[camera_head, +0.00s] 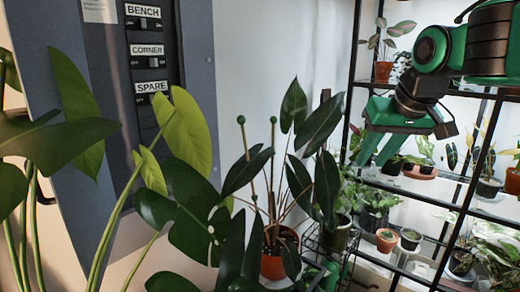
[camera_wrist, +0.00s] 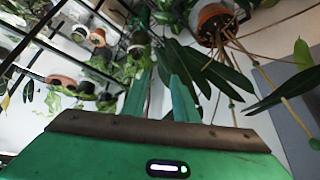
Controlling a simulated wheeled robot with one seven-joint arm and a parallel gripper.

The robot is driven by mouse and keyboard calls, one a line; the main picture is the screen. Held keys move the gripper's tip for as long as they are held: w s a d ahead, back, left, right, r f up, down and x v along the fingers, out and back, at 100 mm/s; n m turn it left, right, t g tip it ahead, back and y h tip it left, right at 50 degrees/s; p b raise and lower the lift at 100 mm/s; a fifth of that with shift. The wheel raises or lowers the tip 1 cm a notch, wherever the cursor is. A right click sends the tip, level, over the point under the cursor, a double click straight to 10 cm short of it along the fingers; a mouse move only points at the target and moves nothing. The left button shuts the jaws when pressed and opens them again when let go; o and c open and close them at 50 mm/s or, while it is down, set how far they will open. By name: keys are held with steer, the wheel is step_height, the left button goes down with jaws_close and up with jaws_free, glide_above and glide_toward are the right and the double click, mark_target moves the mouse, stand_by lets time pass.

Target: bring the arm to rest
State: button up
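My gripper (camera_head: 371,160) hangs at the upper right of the head view, in front of the black plant shelf. Its green fingers point down and a little left. In the wrist view the two fingers of my gripper (camera_wrist: 165,78) stand apart with nothing between them. My green and black arm comes in from the upper right corner of the head view. The gripper appears to touch nothing, though its distance from the shelf is hard to judge.
A grey switch panel (camera_head: 205,70) labelled BENCH, CORNER and SPARE is on the left wall. A large plant in a terracotta pot (camera_head: 274,265) stands at centre; its pot also shows in the wrist view (camera_wrist: 213,16). The black shelf (camera_head: 351,60) holds several pots.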

steer(key=s+d+f+m+g, duration=0.3)
steer(key=s+d+f, duration=0.4)
steer(key=s+f, duration=0.4)
steer(key=s+d+f+m+g, duration=0.3)
steer(key=s+d+f, duration=0.4)
steer(key=s+f, duration=0.4)
steer(key=s, duration=0.3)
steer(key=shift+s+d+f+g, duration=0.2)
steer(key=shift+s+f+g, duration=0.1)
steer(key=shift+f, duration=0.05)
steer(key=shift+w+f+h, duration=0.2)
steer(key=shift+w+h, duration=0.1)
steer(key=shift+w, duration=0.35)
steer(key=shift+o, duration=0.7)
